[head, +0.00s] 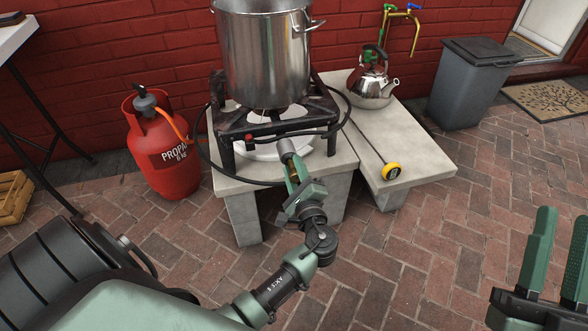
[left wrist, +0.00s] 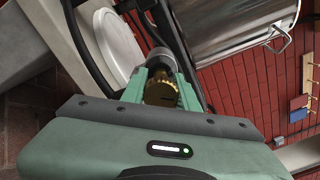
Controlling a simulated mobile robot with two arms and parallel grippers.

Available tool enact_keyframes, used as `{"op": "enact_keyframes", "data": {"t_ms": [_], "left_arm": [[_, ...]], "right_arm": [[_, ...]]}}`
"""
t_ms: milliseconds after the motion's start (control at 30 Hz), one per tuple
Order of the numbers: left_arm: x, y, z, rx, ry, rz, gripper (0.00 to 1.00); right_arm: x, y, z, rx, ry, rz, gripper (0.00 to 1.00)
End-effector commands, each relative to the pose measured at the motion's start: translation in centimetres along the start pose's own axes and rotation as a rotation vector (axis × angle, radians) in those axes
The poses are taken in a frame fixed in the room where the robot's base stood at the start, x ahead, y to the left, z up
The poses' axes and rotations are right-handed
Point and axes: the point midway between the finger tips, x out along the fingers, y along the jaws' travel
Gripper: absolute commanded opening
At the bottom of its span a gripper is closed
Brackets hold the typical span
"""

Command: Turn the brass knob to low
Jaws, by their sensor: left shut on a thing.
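The brass knob (left wrist: 160,93) shows in the left wrist view at the end of a grey cylindrical fitting, between the fingers of my left gripper. In the head view my left gripper (head: 292,172) reaches the front of the black gas burner (head: 250,123), and its fingers are shut on the knob, which is mostly hidden there. The knob's setting cannot be read. My right gripper (head: 535,260) shows at the right edge of the head view, its two fingers apart and nothing between them.
A large steel pot (head: 265,55) stands on the burner. A red propane cylinder (head: 160,150) stands left, with an orange and black hose. A kettle (head: 370,85) and a yellow-headed thermometer (head: 391,171) are on the right slab. A grey bin (head: 468,85) stands behind right. The front paving is clear.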

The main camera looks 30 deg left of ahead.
Motion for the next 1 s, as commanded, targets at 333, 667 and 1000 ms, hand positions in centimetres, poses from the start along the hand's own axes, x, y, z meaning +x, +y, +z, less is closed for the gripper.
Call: {"op": "enact_keyframes", "data": {"t_ms": [333,667,1000], "left_arm": [[-0.1,0.1,-0.1,0.002,0.003,0.002,0.52],[-1.1,0.0,0.0,0.003,0.002,0.002,0.52],[-6.7,0.1,-0.1,0.003,0.005,0.004,0.52]], "right_arm": [[0.0,0.0,0.0,0.0,-0.001,0.0,0.32],[0.1,0.1,0.7,-0.001,-0.044,0.002,0.32],[-0.7,0.7,5.2,-0.012,-0.287,0.013,0.32]]}}
